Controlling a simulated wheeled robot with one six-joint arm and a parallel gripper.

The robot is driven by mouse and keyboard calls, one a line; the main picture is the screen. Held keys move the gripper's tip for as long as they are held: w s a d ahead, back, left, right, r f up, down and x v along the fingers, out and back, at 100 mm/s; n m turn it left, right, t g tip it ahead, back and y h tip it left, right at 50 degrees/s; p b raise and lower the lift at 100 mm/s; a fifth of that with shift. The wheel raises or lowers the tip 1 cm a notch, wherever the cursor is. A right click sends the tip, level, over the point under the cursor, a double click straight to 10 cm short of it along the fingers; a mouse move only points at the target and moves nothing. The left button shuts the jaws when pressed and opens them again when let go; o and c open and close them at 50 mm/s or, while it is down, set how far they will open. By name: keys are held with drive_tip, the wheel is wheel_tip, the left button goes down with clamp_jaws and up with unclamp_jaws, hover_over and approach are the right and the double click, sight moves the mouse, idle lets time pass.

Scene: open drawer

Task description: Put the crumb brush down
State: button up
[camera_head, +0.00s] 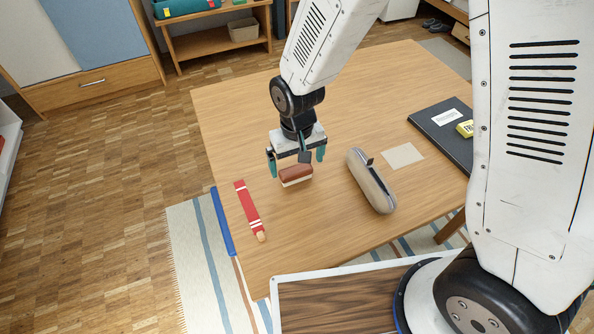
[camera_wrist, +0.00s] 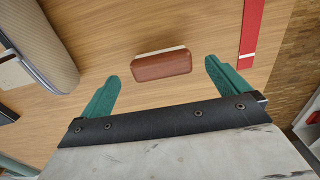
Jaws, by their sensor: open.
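The crumb brush (camera_head: 296,174) has a reddish-brown back and a pale bristle edge. It appears to rest on the wooden table (camera_head: 350,95). It also shows in the wrist view (camera_wrist: 161,65), beyond and between the fingertips, with clear space on both sides. My gripper (camera_head: 296,163) is open above the brush, pointing down, its teal fingers apart. In the wrist view the fingers (camera_wrist: 163,72) touch nothing.
A red strip-like object (camera_head: 248,208) lies left of the brush. A grey-beige case (camera_head: 371,181) lies to its right. A beige square (camera_head: 402,156) and a dark folder (camera_head: 437,130) lie farther right. Bare tabletop is behind my gripper.

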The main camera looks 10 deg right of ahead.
sight(298, 172)
drive_tip(key=s+d+r+m, duration=0.1)
drive_tip(key=s+d+r, duration=0.2)
drive_tip(key=d+r, duration=0.5)
drive_tip(key=s+d+r+m, duration=0.1)
drive_tip(key=s+d+r, duration=0.3)
drive_tip(key=r, duration=0.9)
drive_tip(key=s+d+r+m+t, duration=0.1)
drive_tip(key=s+d+r, duration=0.5)
drive_tip(key=s, duration=0.6)
drive_tip(key=d, duration=0.2)
drive_tip(key=shift+d, duration=0.3)
drive_tip(key=shift+r, duration=0.1)
